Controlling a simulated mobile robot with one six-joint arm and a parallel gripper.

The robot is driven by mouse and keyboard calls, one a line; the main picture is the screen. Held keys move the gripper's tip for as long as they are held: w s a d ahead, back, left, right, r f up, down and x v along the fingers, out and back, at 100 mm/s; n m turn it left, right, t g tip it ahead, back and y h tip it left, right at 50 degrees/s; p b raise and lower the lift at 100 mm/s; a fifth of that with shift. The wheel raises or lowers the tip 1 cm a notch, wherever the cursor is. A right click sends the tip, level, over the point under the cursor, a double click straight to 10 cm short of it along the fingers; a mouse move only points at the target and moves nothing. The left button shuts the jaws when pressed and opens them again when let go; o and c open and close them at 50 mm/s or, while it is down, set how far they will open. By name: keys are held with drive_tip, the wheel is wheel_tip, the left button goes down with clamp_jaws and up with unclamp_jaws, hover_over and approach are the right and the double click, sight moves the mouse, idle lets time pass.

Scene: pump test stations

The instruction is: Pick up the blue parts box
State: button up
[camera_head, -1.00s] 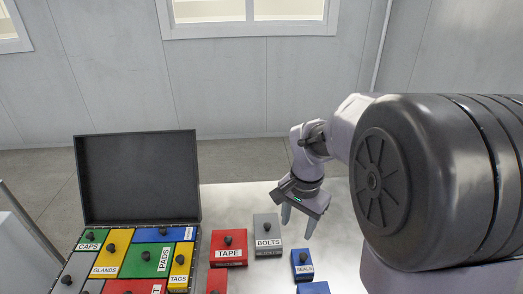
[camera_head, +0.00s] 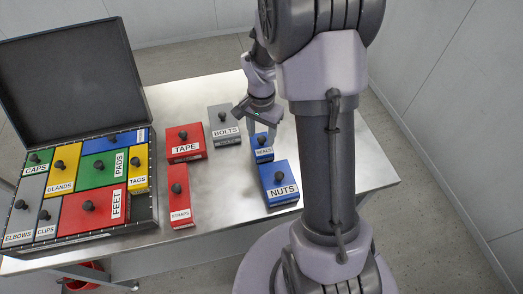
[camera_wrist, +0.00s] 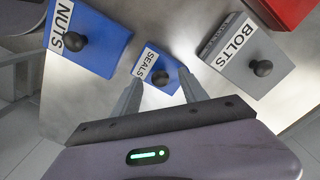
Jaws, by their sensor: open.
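A small blue box labelled SEALS (camera_head: 263,154) stands on the metal table, with a black knob on top. A larger blue box labelled NUTS (camera_head: 279,187) stands in front of it. My gripper (camera_head: 262,131) is open and empty, pointing down just behind and above the SEALS box. In the wrist view, the SEALS box (camera_wrist: 147,66) lies ahead between my two fingers (camera_wrist: 161,84), its knob near the middle of the gap. The NUTS box (camera_wrist: 98,45) is to the left there. I cannot tell whether the fingers touch the SEALS box.
A grey BOLTS box (camera_head: 223,130), a red TAPE box (camera_head: 185,152) and a red STRAPS box (camera_head: 179,195) stand to the left. An open black case (camera_head: 150,205) holds several coloured boxes, one of them blue (camera_head: 110,142). The table's right part (camera_head: 365,165) is clear.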

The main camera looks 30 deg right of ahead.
drive_tip(key=shift+f, duration=0.5)
drive_tip(key=shift+r, duration=0.15)
drive_tip(key=shift+c, duration=0.6)
clamp_jaws()
